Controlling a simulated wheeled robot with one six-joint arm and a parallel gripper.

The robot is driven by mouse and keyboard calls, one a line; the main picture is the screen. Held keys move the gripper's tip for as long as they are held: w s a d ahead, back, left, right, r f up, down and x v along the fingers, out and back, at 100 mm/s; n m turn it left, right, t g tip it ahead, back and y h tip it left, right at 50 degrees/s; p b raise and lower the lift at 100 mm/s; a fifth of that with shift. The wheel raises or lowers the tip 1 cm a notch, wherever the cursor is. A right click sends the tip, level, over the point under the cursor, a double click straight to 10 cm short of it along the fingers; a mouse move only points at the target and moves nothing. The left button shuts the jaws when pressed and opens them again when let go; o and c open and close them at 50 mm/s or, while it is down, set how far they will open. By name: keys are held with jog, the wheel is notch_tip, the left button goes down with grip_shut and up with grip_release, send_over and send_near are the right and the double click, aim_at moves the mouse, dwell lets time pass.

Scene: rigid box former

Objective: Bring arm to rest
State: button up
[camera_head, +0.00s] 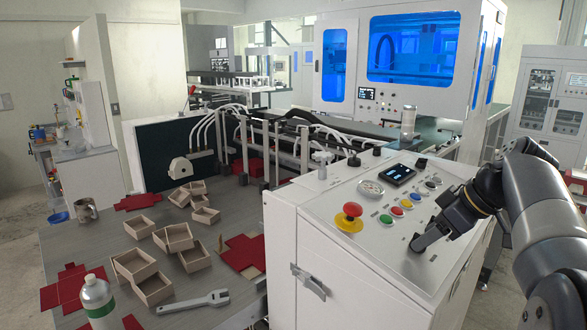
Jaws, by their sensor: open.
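My arm (545,215) comes in from the right edge and reaches over the white control panel (340,195). My gripper (418,243) is at the lower right of the panel's top, pointing down and left, with its tips close to the panel surface. I cannot tell whether the tips touch it. The jaws are open, and no object shows between them. The panel carries a red mushroom button (352,210) on a yellow base, a small dark screen (397,174), and several coloured buttons beside my gripper.
The grey table (90,240) at left holds several open wooden boxes (174,238), red cut blanks (245,252), a wrench (195,302), a bottle (97,300) and a metal mug (87,209). A machine with blue windows (410,45) stands behind. A can (408,122) stands beyond the panel.

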jog(key=v, duration=0.9)
jog(key=x, duration=1)
jog(key=shift+a+f, duration=0.1)
jog(key=shift+a, duration=0.05)
jog(key=m, duration=0.2)
jog(key=m+t+h+p, duration=0.1)
jog(key=m, duration=0.1)
jog(key=shift+a+m+h, duration=0.1)
jog(key=shift+m+h, duration=0.2)
jog(key=shift+m, duration=0.1)
jog(key=m+h, duration=0.1)
jog(key=m, duration=0.1)
jog(key=m+h+p, duration=0.1)
jog(key=m, duration=0.2)
jog(key=shift+a+p, duration=0.15)
jog(key=shift+p, duration=0.15)
jog(key=m, duration=0.2)
jog(key=m+h+p, duration=0.1)
jog(key=m, duration=0.1)
jog(key=shift+a+h, duration=0.1)
jog(key=shift+h, duration=0.2)
jog(key=shift+m+g+h+p, duration=0.3)
jog(key=shift+m+p, duration=0.2)
jog(key=shift+m, duration=0.75)
jog(key=shift+m+g+h+p, duration=0.2)
jog(key=shift+m+h+p, duration=0.25)
jog(key=shift+m, duration=0.8)
jog(key=shift+s+a+r, duration=0.1)
jog(key=shift+s+r, duration=0.05)
jog(key=shift+r, duration=0.2)
